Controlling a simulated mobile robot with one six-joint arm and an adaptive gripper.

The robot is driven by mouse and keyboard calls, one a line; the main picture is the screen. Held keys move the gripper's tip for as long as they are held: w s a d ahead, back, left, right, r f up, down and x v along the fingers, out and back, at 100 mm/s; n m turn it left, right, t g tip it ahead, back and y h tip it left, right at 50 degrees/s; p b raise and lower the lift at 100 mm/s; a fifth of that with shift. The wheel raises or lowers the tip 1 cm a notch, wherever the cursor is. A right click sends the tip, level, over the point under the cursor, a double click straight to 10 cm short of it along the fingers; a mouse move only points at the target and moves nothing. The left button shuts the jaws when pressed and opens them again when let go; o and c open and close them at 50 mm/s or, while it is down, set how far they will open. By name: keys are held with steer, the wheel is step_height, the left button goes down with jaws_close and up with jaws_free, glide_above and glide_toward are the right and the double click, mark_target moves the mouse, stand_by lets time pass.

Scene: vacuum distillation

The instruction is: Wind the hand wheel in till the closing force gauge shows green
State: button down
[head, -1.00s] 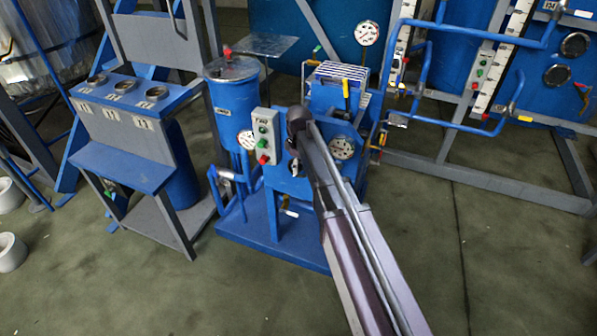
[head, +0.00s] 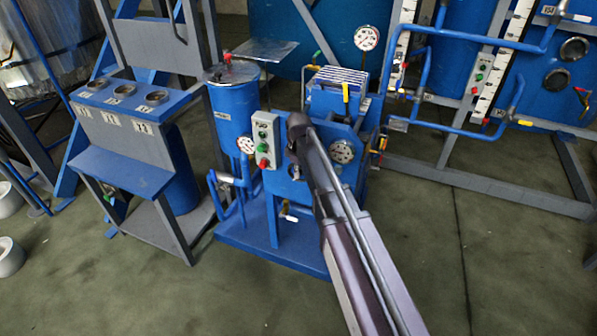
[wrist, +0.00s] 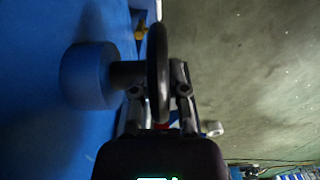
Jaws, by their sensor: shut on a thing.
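In the wrist view the dark hand wheel (wrist: 158,72) shows edge-on, on a short dark shaft that comes out of a round blue boss (wrist: 88,75). My gripper (wrist: 158,98) has a finger on either side of the wheel's rim and is shut on it. In the head view my arm reaches to the front of the blue press unit, and my arm hides the wheel and the gripper there. A round white dial gauge (head: 342,151) sits on the press front just right of my arm. Its needle and any green zone are too small to read.
A control box (head: 264,140) with green and red buttons stands left of my arm. A blue tank (head: 233,110) with a small gauge (head: 246,144) is beside it. Another gauge (head: 366,38) stands above the press. The floor (head: 480,260) at front right is clear.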

steer(key=shift+s, duration=0.1)
steer(key=shift+d+f+t+y, duration=0.1)
steer(key=shift+t+y, duration=0.2)
steer(key=shift+y, duration=0.4)
steer(key=shift+y+b, duration=0.3)
steer(key=shift+y, duration=0.3)
steer(key=c, duration=0.6)
jaws_free()
steer(key=shift+c, duration=0.2)
steer(key=shift+h, duration=0.3)
